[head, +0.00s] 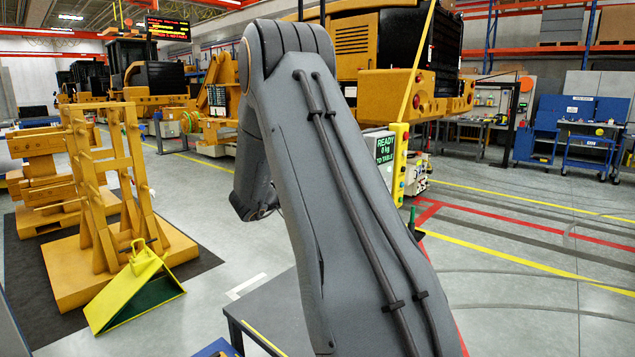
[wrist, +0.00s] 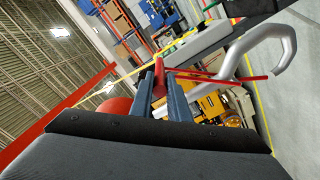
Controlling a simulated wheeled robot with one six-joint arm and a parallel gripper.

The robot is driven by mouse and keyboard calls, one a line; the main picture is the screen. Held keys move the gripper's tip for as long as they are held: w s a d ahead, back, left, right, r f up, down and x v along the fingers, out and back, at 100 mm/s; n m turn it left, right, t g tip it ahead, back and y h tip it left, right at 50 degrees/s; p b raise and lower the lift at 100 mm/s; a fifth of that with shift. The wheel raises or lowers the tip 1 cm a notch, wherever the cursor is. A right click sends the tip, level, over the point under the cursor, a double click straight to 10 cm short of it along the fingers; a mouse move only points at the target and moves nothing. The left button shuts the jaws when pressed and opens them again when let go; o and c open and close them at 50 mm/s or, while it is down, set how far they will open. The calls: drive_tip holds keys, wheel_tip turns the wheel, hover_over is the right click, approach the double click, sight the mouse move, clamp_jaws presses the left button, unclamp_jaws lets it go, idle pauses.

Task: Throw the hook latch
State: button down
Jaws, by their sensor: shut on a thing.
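In the wrist view my gripper (wrist: 162,84) has its two blue-grey fingers closed on a red handle (wrist: 158,72), which shows between and just beyond the fingertips. Thin red bars run from near the fingers to the right. A thick silver bent hook (wrist: 284,42) curves at the right of the wrist view, apart from my fingers. How the handle joins the hook is not clear. In the head view my arm fills the middle and hides my gripper and the latch.
In the head view a dark grey table (head: 285,305) lies below my arm. A yellow-green wedge (head: 118,297) stands left on the floor, beside a yellow frame (head: 108,190). A sign reading READY (head: 384,150) stands behind my arm. The floor at right is open.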

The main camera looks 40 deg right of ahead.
drive_tip(key=shift+w+r, duration=0.15)
drive_tip(key=shift+r, duration=0.2)
drive_tip(key=c, duration=1.9)
unclamp_jaws()
drive_tip(key=shift+o, duration=1.1)
drive_tip(key=shift+f, duration=0.15)
drive_tip(key=s+a+b, duration=0.1)
drive_tip(key=a+b, duration=0.1)
drive_tip(key=a, duration=0.5)
drive_tip(key=shift+s+a+b, duration=0.2)
drive_tip(key=shift+a+b, duration=0.2)
